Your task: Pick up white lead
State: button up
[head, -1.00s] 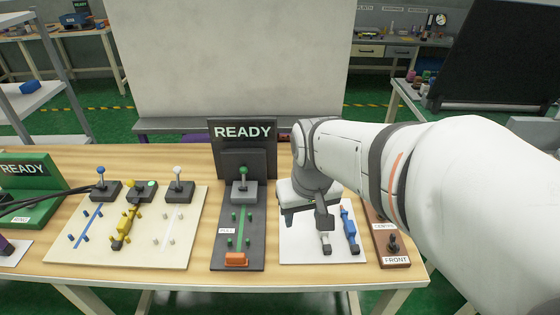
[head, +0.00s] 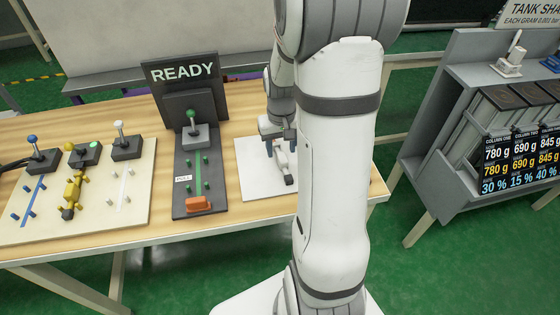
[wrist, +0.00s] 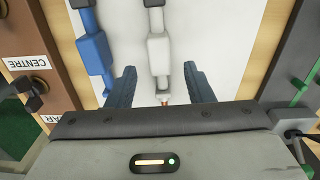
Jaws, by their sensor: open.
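The white lead (wrist: 159,55) lies on a white mat (wrist: 215,40) in the wrist view, running up from between my fingers. In the head view the white lead (head: 284,165) shows just under my gripper (head: 279,146). My gripper (wrist: 159,88) is open, with one finger on each side of the lead's near end and a gap to each. A copper-coloured tip shows at that end. A blue lead (wrist: 95,50) lies parallel to it on the left, close to the left finger. In the head view my arm hides the blue lead.
A brown block labelled CENTRE (wrist: 40,60) stands left of the mat in the wrist view. In the head view a dark READY stand (head: 190,140) stands left of the mat, and a cream board (head: 110,215) with levers lies farther left. A screen rack (head: 480,120) is at right.

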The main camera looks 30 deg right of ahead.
aim_at(281, 153)
jog(key=shift+f, duration=1.6)
jog(key=shift+c, duration=0.2)
grip_shut()
